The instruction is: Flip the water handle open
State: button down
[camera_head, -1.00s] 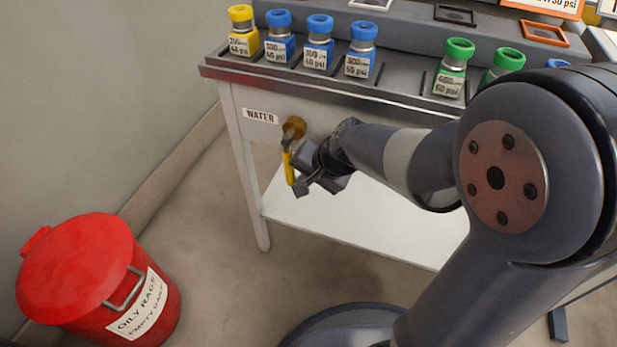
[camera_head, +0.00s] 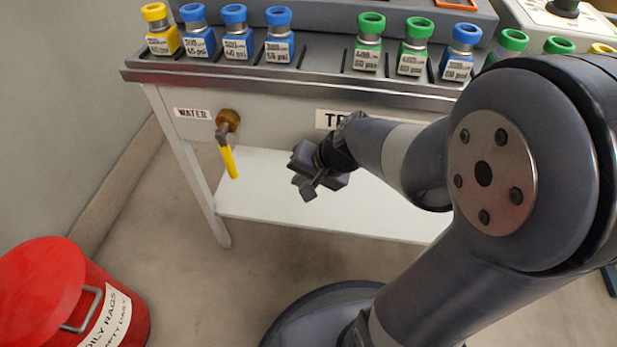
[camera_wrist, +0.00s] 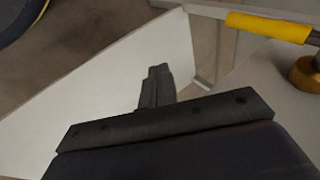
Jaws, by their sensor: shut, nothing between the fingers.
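The water handle (camera_head: 231,161) is a yellow grip on a grey lever, hanging down from a brass valve (camera_head: 229,118) on the bench front, beside the WATER label (camera_head: 192,113). In the wrist view the yellow handle (camera_wrist: 268,27) lies at the upper right, with the brass valve (camera_wrist: 308,74) at the right edge. My gripper (camera_head: 305,186) is to the right of the handle, apart from it. Its fingers (camera_wrist: 157,88) are shut and empty in the wrist view.
Several bottles with blue, green and yellow caps stand in the bench's top tray (camera_head: 330,82). A white lower shelf (camera_head: 260,200) lies below my gripper. A red OILY RAGS bin (camera_head: 45,290) stands on the floor at the left. Bare floor lies between bin and bench.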

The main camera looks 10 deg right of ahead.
jog(key=shift+s+d, duration=0.45)
jog(key=shift+d, duration=0.2)
jog(key=shift+w+a, duration=0.1)
